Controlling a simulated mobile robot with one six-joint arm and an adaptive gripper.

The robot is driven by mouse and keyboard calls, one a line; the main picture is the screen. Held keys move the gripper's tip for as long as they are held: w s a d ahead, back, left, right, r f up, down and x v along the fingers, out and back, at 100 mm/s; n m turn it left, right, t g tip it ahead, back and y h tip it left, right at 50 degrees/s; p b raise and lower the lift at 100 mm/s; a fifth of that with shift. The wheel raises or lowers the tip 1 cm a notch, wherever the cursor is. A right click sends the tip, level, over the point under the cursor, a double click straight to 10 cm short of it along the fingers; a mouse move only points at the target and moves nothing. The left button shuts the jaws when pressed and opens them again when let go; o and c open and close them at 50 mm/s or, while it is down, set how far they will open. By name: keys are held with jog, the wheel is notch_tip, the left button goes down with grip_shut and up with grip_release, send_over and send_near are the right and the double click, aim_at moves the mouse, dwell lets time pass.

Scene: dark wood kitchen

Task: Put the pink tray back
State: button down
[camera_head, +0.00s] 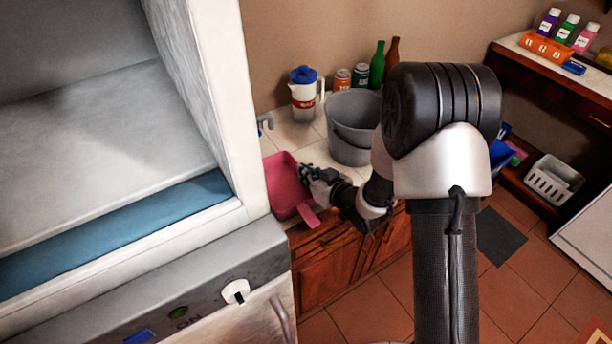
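The pink tray (283,190) is at the near edge of the tiled counter, just right of the white appliance, which hides its left part. It has a short pink tab or handle at its lower right. My gripper (306,172) is at the tray's right edge, overlapping it in the picture. The fingers are small and dark here, so I cannot tell whether they are closed on the tray's rim or only beside it. I also cannot tell whether the tray rests on the counter or is held at its edge.
A grey bucket (352,145) stands on the counter behind my gripper. A white jug with a blue lid (304,92), cans (360,74) and bottles (377,64) stand farther back. The white appliance (225,110) fills the left. Wooden cabinets (325,270) are below the counter.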

jog(key=shift+r, duration=0.15)
jog(key=shift+f, duration=0.3)
jog(key=c, duration=1.8)
grip_release()
jog(key=shift+r, duration=0.1)
jog(key=shift+r, duration=0.2)
jog(key=p+v, duration=0.2)
jog(key=v, duration=1)
jog(key=shift+p, duration=0.35)
